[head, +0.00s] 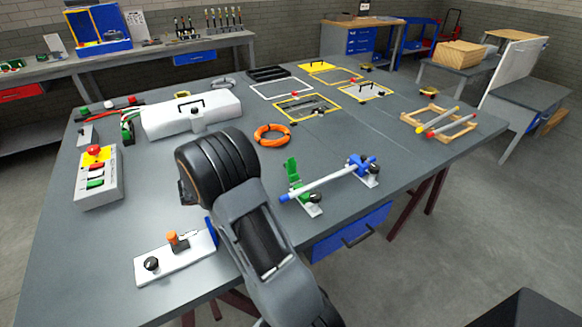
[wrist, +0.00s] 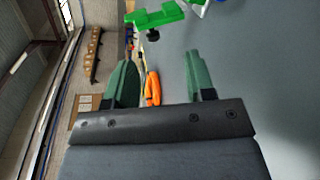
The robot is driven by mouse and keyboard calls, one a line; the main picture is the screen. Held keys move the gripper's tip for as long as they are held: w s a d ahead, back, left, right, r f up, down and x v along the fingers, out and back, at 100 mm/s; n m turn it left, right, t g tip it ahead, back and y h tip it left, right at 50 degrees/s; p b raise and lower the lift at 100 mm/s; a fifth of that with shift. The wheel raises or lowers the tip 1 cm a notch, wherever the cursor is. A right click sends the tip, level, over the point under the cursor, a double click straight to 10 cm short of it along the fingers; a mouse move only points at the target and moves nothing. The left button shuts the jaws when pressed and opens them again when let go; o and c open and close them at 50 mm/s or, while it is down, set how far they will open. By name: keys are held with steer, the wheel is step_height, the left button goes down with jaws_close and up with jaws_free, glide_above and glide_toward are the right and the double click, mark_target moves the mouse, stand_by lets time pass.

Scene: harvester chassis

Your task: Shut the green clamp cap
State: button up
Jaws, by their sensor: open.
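The green clamp cap (head: 291,168) stands tipped up, open, above its clamp base at the left part of a white rod (head: 325,180). The rod's right part lies in a blue clamp (head: 360,165). In the wrist view, the green cap (wrist: 155,17) shows at the top edge, beyond my fingertips and apart from them. My gripper (wrist: 161,58) is open, with two green fingers and nothing held. In the head view my arm is left of the green clamp, and its fingers cannot be made out there.
An orange ring (head: 272,135) lies behind the green clamp; it also shows between my fingers in the wrist view (wrist: 152,89). A button box (head: 98,177), a white cover (head: 190,115) and a white plate (head: 174,260) stand on the grey table.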

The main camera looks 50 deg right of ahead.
mark_target(291, 163)
steer(key=shift+w+d+f+h, duration=0.7)
steer(key=shift+w+f+h, duration=0.1)
steer(key=shift+w+h, duration=0.15)
steer(key=shift+w+d+f, duration=0.1)
steer(key=shift+w+d, duration=0.05)
steer(key=shift+d, duration=0.15)
steer(key=shift+h, duration=0.25)
steer(key=p+x, duration=0.2)
steer(key=x, duration=1.1)
steer(key=shift+d+f, duration=0.1)
steer(key=shift+d, duration=0.1)
steer(key=shift+c, duration=0.3)
jaws_close()
